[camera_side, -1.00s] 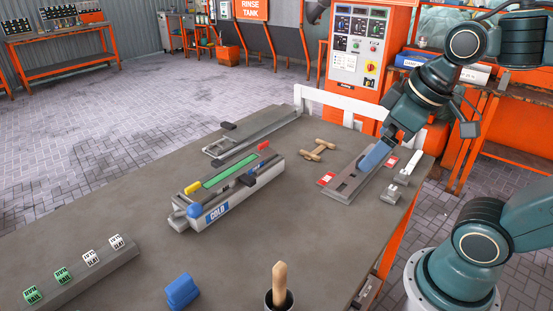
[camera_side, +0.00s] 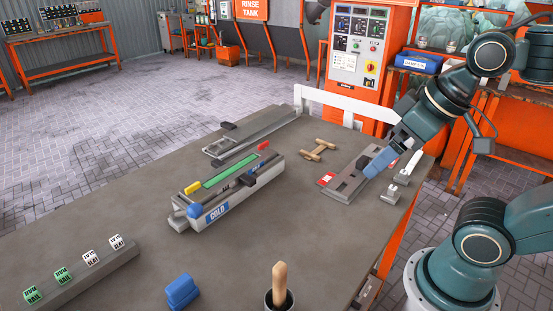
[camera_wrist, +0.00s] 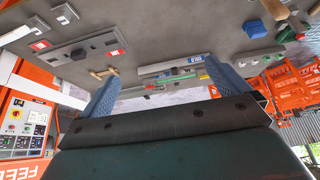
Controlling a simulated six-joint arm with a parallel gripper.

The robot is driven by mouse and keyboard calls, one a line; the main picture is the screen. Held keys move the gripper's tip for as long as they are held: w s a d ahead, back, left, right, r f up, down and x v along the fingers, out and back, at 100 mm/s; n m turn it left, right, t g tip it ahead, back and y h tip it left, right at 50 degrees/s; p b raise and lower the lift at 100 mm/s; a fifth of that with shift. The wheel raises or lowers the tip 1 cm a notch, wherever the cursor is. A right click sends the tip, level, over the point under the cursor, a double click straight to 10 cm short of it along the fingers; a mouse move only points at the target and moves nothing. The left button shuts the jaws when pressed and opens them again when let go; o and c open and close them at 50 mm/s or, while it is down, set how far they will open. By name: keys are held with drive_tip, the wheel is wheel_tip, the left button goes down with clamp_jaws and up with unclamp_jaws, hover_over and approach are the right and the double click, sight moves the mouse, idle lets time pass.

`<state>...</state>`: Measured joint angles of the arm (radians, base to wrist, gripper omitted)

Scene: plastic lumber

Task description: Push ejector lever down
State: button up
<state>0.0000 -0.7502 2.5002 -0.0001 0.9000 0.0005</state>
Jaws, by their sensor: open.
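I cannot tell for sure which part is the ejector lever. A grey plate fixture (camera_side: 345,187) with a red label and a dark block (camera_side: 362,163) sits on the table's right side. My gripper (camera_side: 373,170) is over its right part, pointing down-left, and hides some of it. In the wrist view my gripper (camera_wrist: 158,72) has its two blue fingers wide apart with nothing between them. The same plate (camera_wrist: 68,55) shows there at upper left. The COLD fixture (camera_side: 225,202), with a blue knob (camera_side: 194,211) and a dark handle (camera_side: 247,180), stands left of my gripper.
A wooden handle piece (camera_side: 319,151) lies behind the plate. A long grey rail (camera_side: 255,135) lies at the back. A blue block (camera_side: 182,291) and a cup with a wooden handle (camera_side: 280,290) are in front.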

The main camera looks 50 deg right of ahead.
idle(0.4)
drive_tip(key=shift+w+r, duration=0.1)
drive_tip(key=c, duration=0.7)
drive_tip(key=shift+w+r, duration=0.1)
drive_tip(key=shift+w, duration=0.05)
drive_tip(key=c, duration=0.3)
drive_tip(key=shift+g, duration=0.8)
drive_tip(key=w+a+r, duration=0.1)
drive_tip(key=w, duration=0.2)
drive_tip(key=w+a+r, duration=0.1)
drive_tip(key=w, duration=0.2)
drive_tip(key=w+a+r, duration=0.1)
drive_tip(key=w, duration=0.2)
drive_tip(key=shift+w+a+r, duration=0.1)
drive_tip(key=shift+a+r, duration=0.1)
drive_tip(key=shift+r, duration=0.2)
drive_tip(key=shift+c, duration=0.4)
drive_tip(key=w+a+f+g, duration=0.2)
drive_tip(key=w+a+f, duration=0.2)
drive_tip(key=w+a, duration=0.4)
drive_tip(key=w+a+f+g, duration=0.2)
drive_tip(key=w+a+f, duration=0.3)
drive_tip(key=w+a, duration=0.4)
drive_tip(key=w, duration=0.3)
drive_tip(key=shift+w+a+f, duration=0.15)
drive_tip(key=shift+w, duration=0.25)
